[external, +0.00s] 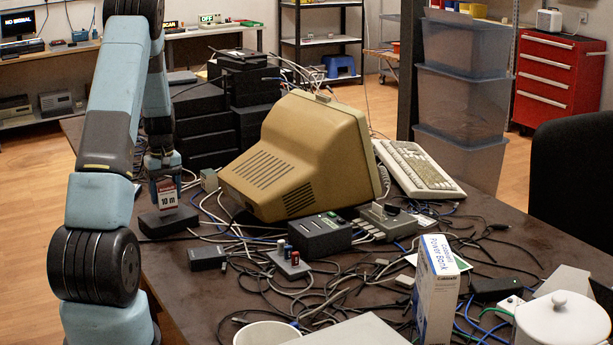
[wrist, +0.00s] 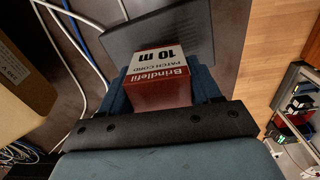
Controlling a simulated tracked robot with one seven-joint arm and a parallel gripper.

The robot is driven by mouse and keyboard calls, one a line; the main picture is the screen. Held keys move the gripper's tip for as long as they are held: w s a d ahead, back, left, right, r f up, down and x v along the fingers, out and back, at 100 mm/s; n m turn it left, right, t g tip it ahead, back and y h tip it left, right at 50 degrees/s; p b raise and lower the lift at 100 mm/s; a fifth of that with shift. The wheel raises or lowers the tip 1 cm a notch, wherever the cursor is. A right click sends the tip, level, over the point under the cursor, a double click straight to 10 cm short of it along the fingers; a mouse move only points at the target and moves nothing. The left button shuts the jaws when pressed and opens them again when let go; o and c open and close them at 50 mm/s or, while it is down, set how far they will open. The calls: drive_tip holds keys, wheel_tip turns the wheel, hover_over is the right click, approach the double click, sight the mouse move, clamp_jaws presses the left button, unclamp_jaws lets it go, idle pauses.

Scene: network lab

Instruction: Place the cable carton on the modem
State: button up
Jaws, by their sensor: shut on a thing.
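The cable carton (external: 168,195) is a small red and white box marked "10 m". In the wrist view the carton (wrist: 162,73) reads "Brindlefil patch cord" and sits between the two blue fingers. My gripper (external: 163,180) is shut on it and points down. The modem (external: 167,223) is a flat dark box lying on the table directly below the carton. In the wrist view the modem (wrist: 195,35) shows beyond the carton's far side. The carton's bottom is at or just above the modem's top; I cannot tell whether they touch.
A beige CRT monitor (external: 300,160) stands close to the right of my gripper. Stacked black boxes (external: 205,125) stand behind it. Many cables (external: 330,280) and a small black adapter (external: 207,257) lie on the table to the right. The floor is left of the table.

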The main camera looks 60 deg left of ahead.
sight(164, 184)
drive_tip(key=shift+f, duration=1.05)
drive_tip(key=shift+f, duration=0.1)
drive_tip(key=o, duration=1.1)
drive_tip(key=shift+o, duration=0.2)
wheel_tip(164, 184, up, 12)
drive_tip(key=shift+r, duration=0.15)
